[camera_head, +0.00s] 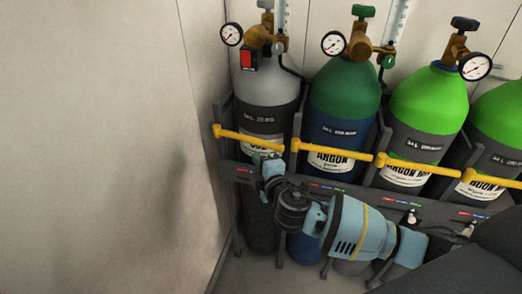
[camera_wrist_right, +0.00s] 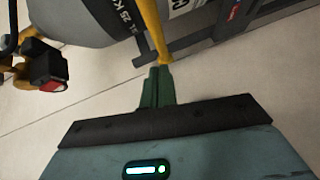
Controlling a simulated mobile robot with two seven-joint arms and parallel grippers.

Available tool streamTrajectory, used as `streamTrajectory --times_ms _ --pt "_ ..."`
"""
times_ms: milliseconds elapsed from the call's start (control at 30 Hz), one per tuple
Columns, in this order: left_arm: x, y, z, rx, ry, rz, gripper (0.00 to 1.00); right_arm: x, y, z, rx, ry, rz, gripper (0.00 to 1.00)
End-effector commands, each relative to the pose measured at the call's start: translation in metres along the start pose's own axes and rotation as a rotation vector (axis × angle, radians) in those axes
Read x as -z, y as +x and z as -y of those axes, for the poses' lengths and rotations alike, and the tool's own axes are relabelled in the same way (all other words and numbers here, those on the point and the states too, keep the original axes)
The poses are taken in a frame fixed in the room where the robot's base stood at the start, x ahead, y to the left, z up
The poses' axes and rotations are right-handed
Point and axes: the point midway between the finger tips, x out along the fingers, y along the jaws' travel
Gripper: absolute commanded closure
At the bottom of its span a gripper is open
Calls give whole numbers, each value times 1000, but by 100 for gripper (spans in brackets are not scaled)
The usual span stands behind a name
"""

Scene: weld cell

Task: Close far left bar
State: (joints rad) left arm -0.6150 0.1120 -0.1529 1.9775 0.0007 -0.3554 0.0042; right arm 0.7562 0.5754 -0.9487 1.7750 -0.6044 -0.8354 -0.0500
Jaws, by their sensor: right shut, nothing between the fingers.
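The far left bar (camera_head: 248,138) is yellow and lies across the front of the grey gas cylinder (camera_head: 268,98). Its left end is at the left post, and its right end is close to the left end of the neighbouring yellow bar. My right gripper (camera_head: 264,158) is just below and in front of the bar, toward its right half. In the wrist view, the right gripper's fingers (camera_wrist_right: 157,84) are together and empty, with their tips at the end of the yellow bar (camera_wrist_right: 150,28). Whether they touch it I cannot tell. My left gripper is not in view.
A blue-green argon cylinder (camera_head: 344,98) and bright green cylinders (camera_head: 430,100) stand to the right, behind similar yellow bars (camera_head: 335,152). Regulators and gauges (camera_head: 333,43) top them. A pale wall (camera_head: 110,130) closes off the left side.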

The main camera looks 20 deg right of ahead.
Motion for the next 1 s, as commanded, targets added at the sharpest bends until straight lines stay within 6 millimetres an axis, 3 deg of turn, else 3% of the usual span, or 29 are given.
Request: streamTrajectory --times_ms 133,333,1000 --pt "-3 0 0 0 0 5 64 0 25 0 0 -1 1 100" --pt "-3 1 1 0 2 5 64 -21 42 1 1 -3 1 100" --pt "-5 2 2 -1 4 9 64 -30 56 2 6 -2 -5 100"
